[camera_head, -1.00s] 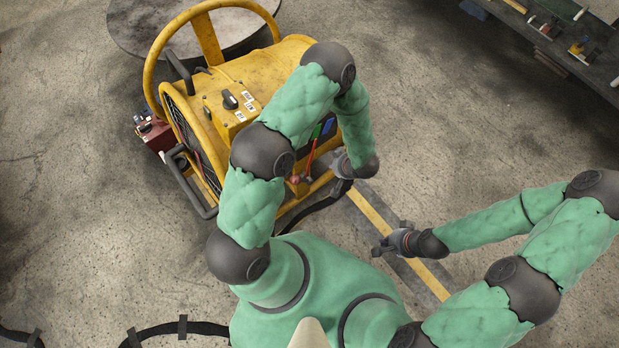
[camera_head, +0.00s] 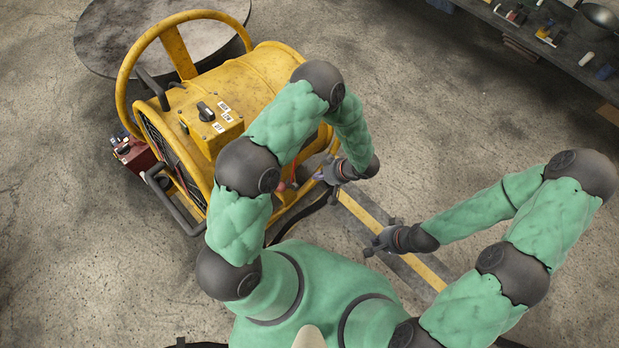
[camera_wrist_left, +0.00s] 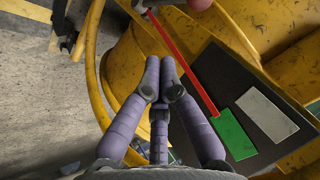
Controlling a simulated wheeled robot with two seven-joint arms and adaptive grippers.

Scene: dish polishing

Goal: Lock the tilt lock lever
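A yellow wheeled machine with a drum-like body (camera_head: 262,75) and a hoop handle stands at upper left in the head view. A thin red bar shows low on its side (camera_head: 293,172); in the left wrist view the red bar (camera_wrist_left: 185,65) runs down to a green patch (camera_wrist_left: 234,134) beside a white patch on a dark plate. A reddish knob (camera_wrist_left: 200,4) is cut off at the top edge. I cannot tell for sure which part is the tilt lock lever. My left gripper (camera_wrist_left: 161,64) has its fingertips together, empty, near the bar and plate. My right gripper (camera_head: 374,246) hangs away from the machine, its fingers too small to read.
A control box (camera_head: 211,115) with a dark knob sits on the machine. A round grey plate (camera_head: 105,45) lies behind it. A workbench (camera_head: 560,48) with tools stands at upper right. A yellow-striped floor line (camera_head: 365,215) runs below my grippers. Open concrete floor lies right of the machine.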

